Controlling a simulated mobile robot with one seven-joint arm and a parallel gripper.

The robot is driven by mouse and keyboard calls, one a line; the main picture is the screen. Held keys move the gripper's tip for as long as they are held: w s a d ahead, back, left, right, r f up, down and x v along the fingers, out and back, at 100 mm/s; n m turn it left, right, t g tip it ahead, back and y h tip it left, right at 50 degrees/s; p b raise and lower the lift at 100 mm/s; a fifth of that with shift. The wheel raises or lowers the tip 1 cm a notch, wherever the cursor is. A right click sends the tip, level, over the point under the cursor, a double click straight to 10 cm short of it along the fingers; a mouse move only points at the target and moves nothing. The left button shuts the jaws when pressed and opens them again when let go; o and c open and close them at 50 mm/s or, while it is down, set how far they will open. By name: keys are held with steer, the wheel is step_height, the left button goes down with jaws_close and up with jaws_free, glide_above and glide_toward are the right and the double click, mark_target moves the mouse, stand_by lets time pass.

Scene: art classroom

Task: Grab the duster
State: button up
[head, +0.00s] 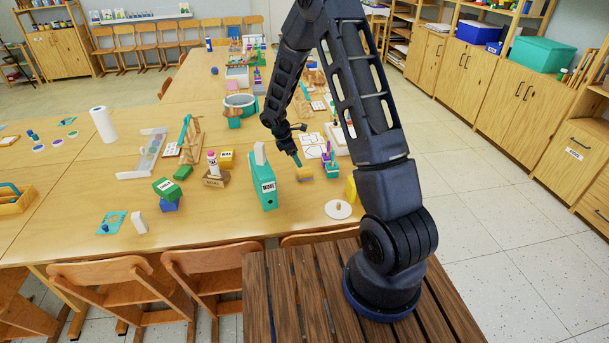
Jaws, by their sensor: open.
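A small tan-orange block (304,175), which looks like the duster, lies on the wooden table (225,215) near its right edge. It is small in the head view, so I cannot be sure of its kind. My gripper (297,146) is open and points down just above and slightly left of the block. A thin teal piece shows between the gripper and the block; I cannot tell what it belongs to. I see no clear contact between the gripper and the block.
A teal box (264,188) stands close to the left of the block. A teal holder (331,168) and a yellow item (350,188) are to its right. A white disc (338,209) lies in front. Chairs (122,290) line the near table edge.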

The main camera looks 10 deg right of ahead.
mark_target(304, 169)
steer(key=x, duration=0.4)
steer(key=shift+d+f, duration=0.1)
steer(key=shift+f, duration=0.1)
steer(key=shift+w+x, duration=0.2)
steer(key=shift+x, duration=1.2)
steer(key=shift+w+x, duration=0.2)
steer(key=shift+x, duration=1.25)
steer(key=shift+c, duration=0.4)
steer(key=shift+r, duration=0.1)
steer(key=c, duration=1)
